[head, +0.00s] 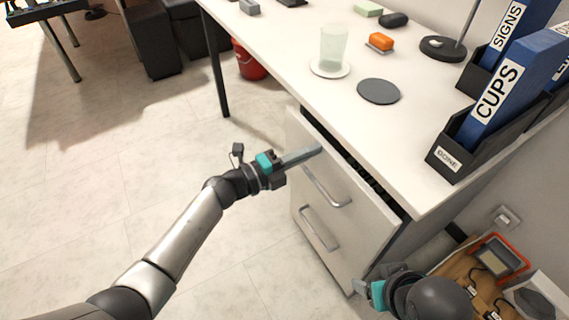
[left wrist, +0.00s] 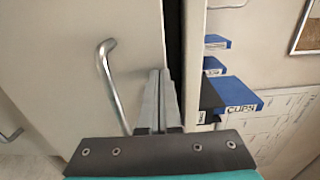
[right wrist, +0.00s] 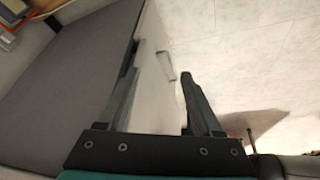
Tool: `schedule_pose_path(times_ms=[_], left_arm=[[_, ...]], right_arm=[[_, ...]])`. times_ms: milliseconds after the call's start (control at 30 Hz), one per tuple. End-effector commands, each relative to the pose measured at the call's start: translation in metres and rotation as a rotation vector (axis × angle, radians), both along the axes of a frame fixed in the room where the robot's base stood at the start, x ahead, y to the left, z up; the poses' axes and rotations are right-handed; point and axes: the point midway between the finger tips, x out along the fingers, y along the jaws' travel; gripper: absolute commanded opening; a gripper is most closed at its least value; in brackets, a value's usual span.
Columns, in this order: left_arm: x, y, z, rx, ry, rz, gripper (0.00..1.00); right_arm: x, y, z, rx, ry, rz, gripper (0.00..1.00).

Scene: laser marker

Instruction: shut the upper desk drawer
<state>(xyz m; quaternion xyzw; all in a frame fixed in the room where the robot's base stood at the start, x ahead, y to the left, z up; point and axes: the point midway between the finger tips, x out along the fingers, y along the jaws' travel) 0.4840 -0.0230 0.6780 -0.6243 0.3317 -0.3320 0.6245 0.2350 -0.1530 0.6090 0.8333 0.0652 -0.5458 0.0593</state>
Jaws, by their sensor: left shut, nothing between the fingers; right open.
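The upper desk drawer (head: 368,208) stands slightly open, with a dark gap between its front and the white desk. Its bar handle (head: 326,190) also shows in the left wrist view (left wrist: 112,90). My left gripper (head: 318,149) is shut and empty, its fingertips at the drawer front's upper part, above the handle. In the left wrist view the closed fingers (left wrist: 159,74) lie against or just before the front, between handle and gap; contact is unclear. My right gripper (head: 359,287) is open and empty by the cabinet's lower right corner; its fingers also show in the right wrist view (right wrist: 158,74).
A lower drawer handle (head: 318,229) sits below. On the desk (head: 290,60) are a glass (head: 333,45), a dark round mat (head: 378,91) and blue binders (head: 497,92). A wooden crate (head: 465,270) stands at the lower right.

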Motion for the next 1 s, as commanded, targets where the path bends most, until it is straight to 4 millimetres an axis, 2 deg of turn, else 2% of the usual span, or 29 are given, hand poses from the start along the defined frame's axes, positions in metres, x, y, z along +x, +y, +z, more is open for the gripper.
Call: schedule_pose_path(times_ms=[133,400,833,1000], left_arm=[[0.010,-0.015,-0.001,-0.001,-0.001,0.000,0.00],[0.017,-0.025,0.000,0.001,0.001,0.001,0.00],[0.018,-0.027,0.002,0.000,-0.004,0.001,0.00],[0.018,-0.019,0.002,0.001,-0.004,0.001,0.00]], right_arm=[[-0.001,-0.001,0.008,0.000,-0.013,0.000,0.67],[0.001,0.002,0.010,0.008,-0.037,0.004,0.67],[0.002,0.002,0.011,0.009,-0.043,0.004,0.67],[0.001,0.001,0.011,0.006,-0.034,0.003,0.67]])
